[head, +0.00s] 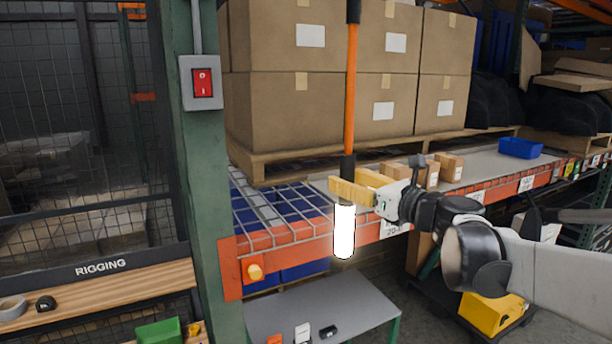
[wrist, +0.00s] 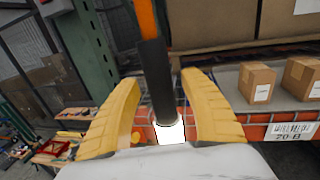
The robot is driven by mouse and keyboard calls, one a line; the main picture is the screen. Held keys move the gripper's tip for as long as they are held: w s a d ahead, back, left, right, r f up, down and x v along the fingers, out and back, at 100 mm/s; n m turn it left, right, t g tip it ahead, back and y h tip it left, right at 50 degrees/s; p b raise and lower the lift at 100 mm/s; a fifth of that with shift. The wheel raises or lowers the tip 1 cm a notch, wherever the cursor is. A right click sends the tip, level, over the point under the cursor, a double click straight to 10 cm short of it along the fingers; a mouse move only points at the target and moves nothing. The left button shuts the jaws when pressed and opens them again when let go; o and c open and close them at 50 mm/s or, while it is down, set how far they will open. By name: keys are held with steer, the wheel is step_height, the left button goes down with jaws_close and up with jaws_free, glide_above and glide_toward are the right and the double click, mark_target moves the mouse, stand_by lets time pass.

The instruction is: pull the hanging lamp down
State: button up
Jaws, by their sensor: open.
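The hanging lamp has a glowing white tube (head: 344,232) below a black collar, on an orange stem that runs up out of the head view. In the wrist view its black collar (wrist: 157,80) stands between my yellow fingers, with the glowing tube (wrist: 170,132) below. My gripper (head: 348,190) is open, with one finger on each side of the lamp around the lower collar. Gaps show on both sides in the wrist view (wrist: 162,88). The fingers hide the joint of collar and tube in the head view. The lamp hangs nearly upright.
A green post with a red switch (head: 203,82) stands at left. Behind the lamp is a rack with large cartons (head: 290,110), small boxes (head: 450,167) and a blue bin (head: 520,148). A grey table (head: 320,300) with small items stands below. A workbench (head: 100,290) is at left.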

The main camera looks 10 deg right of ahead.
steer(key=shift+w+a, duration=0.1)
steer(key=shift+w, duration=0.1)
steer(key=shift+c, duration=0.6)
jaws_close()
step_height(320, 180, down, 26)
steer(key=b, duration=2)
steer(key=shift+s+f, duration=0.15)
steer(key=shift+f, duration=0.1)
steer(key=shift+o, duration=0.6)
jaws_free()
steer(key=shift+f, duration=0.1)
